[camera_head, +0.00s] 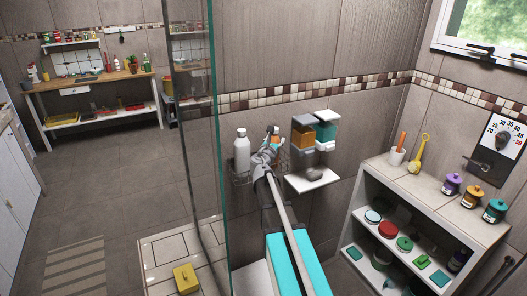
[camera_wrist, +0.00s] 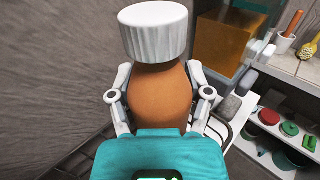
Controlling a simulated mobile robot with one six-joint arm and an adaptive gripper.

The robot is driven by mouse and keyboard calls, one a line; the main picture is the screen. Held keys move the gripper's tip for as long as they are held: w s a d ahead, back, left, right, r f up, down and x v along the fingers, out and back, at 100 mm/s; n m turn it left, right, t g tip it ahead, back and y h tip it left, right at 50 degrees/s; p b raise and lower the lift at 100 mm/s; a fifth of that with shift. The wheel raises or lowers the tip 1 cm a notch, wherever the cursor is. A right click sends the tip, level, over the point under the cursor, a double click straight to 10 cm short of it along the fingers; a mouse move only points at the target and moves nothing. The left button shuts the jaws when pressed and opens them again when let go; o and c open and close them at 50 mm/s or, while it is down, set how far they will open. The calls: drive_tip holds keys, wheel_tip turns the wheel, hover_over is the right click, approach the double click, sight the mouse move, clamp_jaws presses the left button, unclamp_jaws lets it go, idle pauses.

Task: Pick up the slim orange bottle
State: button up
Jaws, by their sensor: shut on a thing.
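The slim orange bottle (camera_wrist: 160,92) fills the middle of the wrist view, with its white ribbed cap (camera_wrist: 153,32) at the top. My gripper (camera_wrist: 160,97) is shut on it, with one finger on each side of the body. Its lower part is hidden behind the teal gripper body. In the head view a small orange part of the bottle (camera_head: 276,141) shows at the wire shelf, behind my gripper (camera_head: 271,150). I cannot tell from these views whether its base touches the shelf.
A white bottle (camera_head: 242,152) stands on the wire rack (camera_head: 241,180) to the left. A dispenser with amber (camera_head: 303,134) and teal (camera_head: 323,132) tanks hangs close on the right, above a white ledge (camera_head: 312,181). A glass panel (camera_head: 215,130) stands left of the arm.

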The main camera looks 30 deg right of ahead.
sight(273, 137)
drive_tip(key=shift+r, duration=0.15)
wheel_tip(273, 137, up, 3)
drive_tip(key=p, duration=0.3)
drive_tip(key=shift+s+a+r+p, duration=0.25)
drive_tip(key=shift+s+r+p, duration=1.4)
drive_tip(key=shift+s, duration=0.65)
drive_tip(key=shift+s+a+r+p, duration=0.3)
drive_tip(key=shift+s+r+p, duration=1.35)
drive_tip(key=shift+s, duration=0.7)
drive_tip(key=shift+s+a+r+p, duration=0.25)
drive_tip(key=shift+s+r+p, duration=1.4)
drive_tip(key=shift+s, duration=0.65)
drive_tip(key=shift+f, duration=0.1)
